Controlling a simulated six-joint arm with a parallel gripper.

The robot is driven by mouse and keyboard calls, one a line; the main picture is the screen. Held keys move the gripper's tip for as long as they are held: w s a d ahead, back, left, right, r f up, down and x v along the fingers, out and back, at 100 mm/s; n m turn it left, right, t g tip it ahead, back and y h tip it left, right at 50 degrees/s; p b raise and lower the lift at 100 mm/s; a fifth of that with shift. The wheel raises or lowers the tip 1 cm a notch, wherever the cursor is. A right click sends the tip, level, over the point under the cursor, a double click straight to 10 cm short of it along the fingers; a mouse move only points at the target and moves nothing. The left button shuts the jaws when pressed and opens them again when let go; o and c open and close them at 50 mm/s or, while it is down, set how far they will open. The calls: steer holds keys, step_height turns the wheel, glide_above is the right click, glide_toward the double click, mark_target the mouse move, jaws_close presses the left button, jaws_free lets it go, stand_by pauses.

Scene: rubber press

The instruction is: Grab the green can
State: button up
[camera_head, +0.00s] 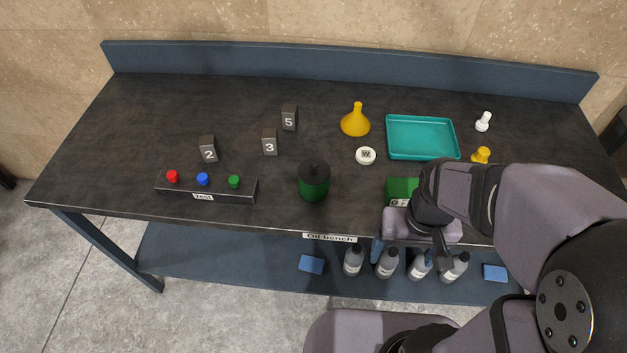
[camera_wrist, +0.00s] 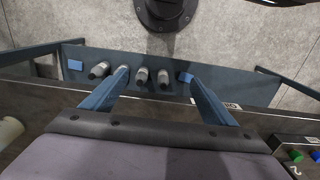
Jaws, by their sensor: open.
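Two things could be the green can. A dark green cylinder with a black top (camera_head: 313,188) stands upright near the front middle of the bench. A brighter green box-shaped thing with a partly covered label (camera_head: 402,189) is farther right, partly hidden behind my gripper. My gripper (camera_head: 407,247) is at the bench's front edge, right of the cylinder and apart from it. In the wrist view my gripper (camera_wrist: 156,80) has its two blue fingers wide apart with nothing between them. Neither green thing shows clearly in the wrist view.
A black button box (camera_head: 225,194) lies at the front left, with number blocks (camera_head: 269,143) behind. A yellow funnel (camera_head: 355,122), a white round piece (camera_head: 365,156) and a teal tray (camera_head: 422,138) stand farther back. Several grey bottles (camera_head: 388,263) stand on the lower shelf.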

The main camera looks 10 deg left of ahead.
steer(key=w+a+n+t+h+b, duration=0.1)
steer(key=w+a+n+h, duration=0.1)
steer(key=n, duration=0.4)
steer(key=w+a+r+n+t+h+b, duration=0.1)
steer(key=w+a+n+t+h, duration=0.1)
steer(key=w+n+h, duration=0.3)
steer(key=w+a+r+n+t+h+b, duration=0.1)
steer(key=w+a+n+h, duration=0.2)
steer(key=n, duration=0.5)
steer(key=shift+w+a+r+n+h, duration=0.15)
steer(key=shift+w+a+n+h, duration=0.3)
steer(key=shift+h, duration=0.45)
steer(key=w+a+r+n+t+h, duration=0.1)
steer(key=w+a+r+n+t, duration=0.1)
steer(key=a+n+t, duration=0.4)
steer(key=r+n+t+y+b, duration=0.1)
steer(key=n+t+y, duration=0.1)
steer(key=n+t, duration=0.15)
glide_above(303, 187)
steer(key=v, duration=0.4)
steer(key=m, duration=0.1)
steer(key=shift+t+h, duration=0.25)
steer(key=shift+h, duration=0.05)
steer(key=f, duration=0.4)
steer(key=f+p, duration=0.1)
steer(key=f, duration=0.3)
steer(key=shift+w+d, duration=0.1)
steer(key=shift+w, duration=0.1)
steer(key=shift+w+d, duration=0.4)
steer(key=shift+w, duration=0.1)
